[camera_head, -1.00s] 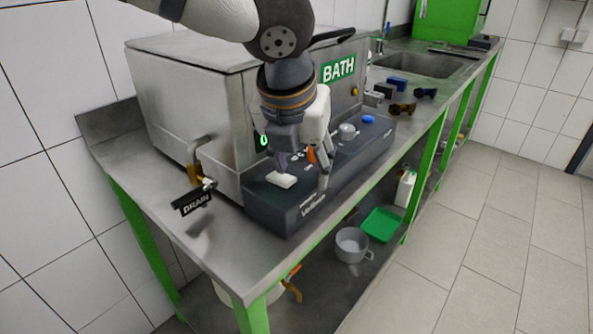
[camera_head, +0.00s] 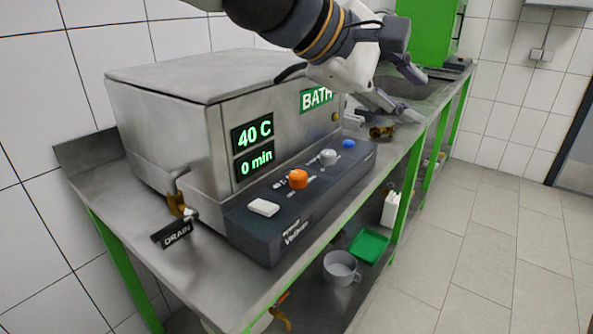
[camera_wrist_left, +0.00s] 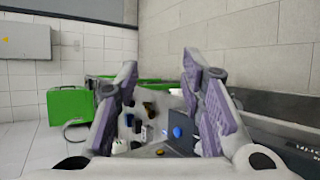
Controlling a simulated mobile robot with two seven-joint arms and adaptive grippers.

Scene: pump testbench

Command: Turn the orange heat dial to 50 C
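The orange heat dial (camera_head: 298,179) sits on the sloped dark control panel (camera_head: 285,233) in front of the steel bath (camera_head: 165,110). The bath's upper display (camera_head: 253,134) reads 40 C in green. The lower display (camera_head: 255,162) reads 0 min. My left gripper (camera_head: 412,93) is raised at the upper right, well away from the orange dial. In the left wrist view its fingers (camera_wrist_left: 160,75) stand wide apart with nothing between them. That view shows a blue knob (camera_wrist_left: 177,132) on the panel beyond the fingers. My right gripper is in neither view.
The panel also has a white rocker (camera_head: 263,207), a grey dial (camera_head: 328,157) and a blue knob (camera_head: 348,143). A drain tap (camera_head: 178,204) with a black tag sticks out at the left. A pot (camera_head: 341,268) and green tray (camera_head: 369,245) are on the lower shelf.

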